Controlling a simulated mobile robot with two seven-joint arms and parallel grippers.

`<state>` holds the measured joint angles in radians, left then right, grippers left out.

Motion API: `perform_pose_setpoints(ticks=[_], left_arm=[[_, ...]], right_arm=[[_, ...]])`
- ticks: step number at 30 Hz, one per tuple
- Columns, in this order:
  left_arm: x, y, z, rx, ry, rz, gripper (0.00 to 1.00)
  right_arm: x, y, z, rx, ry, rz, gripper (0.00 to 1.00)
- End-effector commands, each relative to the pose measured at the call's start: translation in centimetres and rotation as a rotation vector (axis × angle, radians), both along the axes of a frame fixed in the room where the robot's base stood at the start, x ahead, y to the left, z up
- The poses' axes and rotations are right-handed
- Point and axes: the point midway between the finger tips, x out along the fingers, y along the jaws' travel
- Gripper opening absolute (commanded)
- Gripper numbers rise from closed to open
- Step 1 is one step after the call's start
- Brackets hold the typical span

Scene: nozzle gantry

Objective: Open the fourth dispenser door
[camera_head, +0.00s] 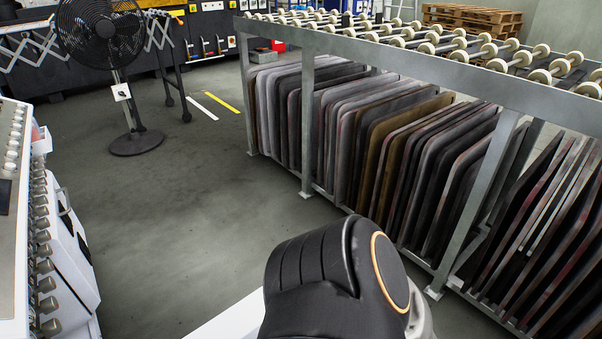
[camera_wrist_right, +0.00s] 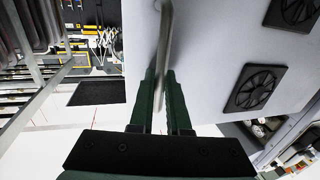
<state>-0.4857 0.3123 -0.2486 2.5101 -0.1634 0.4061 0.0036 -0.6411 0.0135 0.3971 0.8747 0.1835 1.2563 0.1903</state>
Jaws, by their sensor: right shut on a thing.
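In the right wrist view my right gripper (camera_wrist_right: 163,78) has its two dark green fingers shut on a bent grey metal handle (camera_wrist_right: 166,28). The handle runs up between the fingers to the top of the picture. Behind it is a broad white panel (camera_wrist_right: 212,50), seemingly a dispenser door; its number cannot be told. It carries two square black fan grilles (camera_wrist_right: 255,88). In the head view neither gripper shows, and I cannot pick out the gripped handle there.
In the head view a white machine with rows of knobs (camera_head: 45,260) stands at the left edge. A metal rack of dark boards (camera_head: 505,128) fills the right. A black fan (camera_head: 135,142) stands behind. Grey floor between them is clear.

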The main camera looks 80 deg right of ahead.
Motion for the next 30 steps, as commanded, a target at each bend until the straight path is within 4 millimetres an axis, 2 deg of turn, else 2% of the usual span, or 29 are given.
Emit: perform_pose_setpoints(ticks=[17,18,21,30], left_arm=[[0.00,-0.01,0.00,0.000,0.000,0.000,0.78],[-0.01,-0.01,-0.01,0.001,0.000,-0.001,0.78],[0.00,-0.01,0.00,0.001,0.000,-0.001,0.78],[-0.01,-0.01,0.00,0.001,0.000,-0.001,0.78]], right_arm=[[-0.14,-0.11,-0.05,0.001,0.003,-0.007,0.00],[-0.14,-0.11,-0.05,0.001,0.003,-0.007,0.17],[-0.12,-0.09,-0.04,0.000,0.002,-0.006,0.27],[-0.03,-0.05,-0.01,0.000,0.000,-0.004,0.27]])
